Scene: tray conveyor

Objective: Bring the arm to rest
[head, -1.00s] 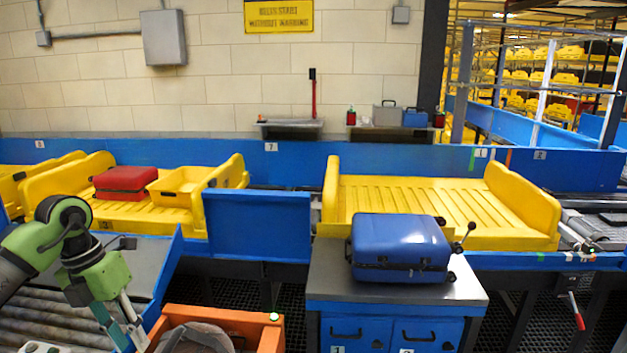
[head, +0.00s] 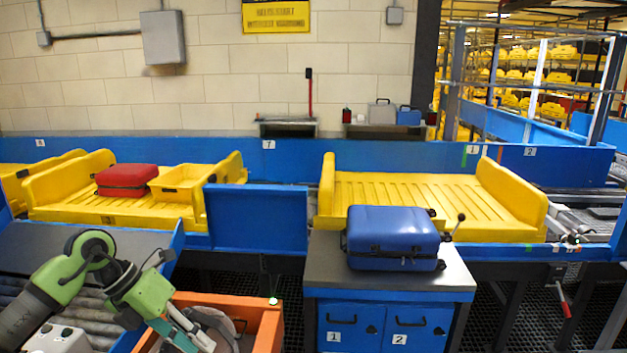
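My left gripper (head: 199,343), with one teal and one pale finger, points down and right at the bottom left of the head view. It is over the orange crate (head: 269,327). Its fingers look apart, with nothing seen between them; the tips are close to the picture's lower edge. A dark grey, rounded item (head: 222,325) lies in the crate, partly hidden behind the gripper. My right gripper is out of view.
A blue suitcase (head: 393,237) lies on the grey-topped cabinet (head: 325,270). A red suitcase (head: 126,180) and a yellow tub (head: 178,184) sit on the left yellow tray (head: 60,205). The right yellow tray (head: 430,200) is empty. A roller conveyor (head: 95,305) lies below my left arm.

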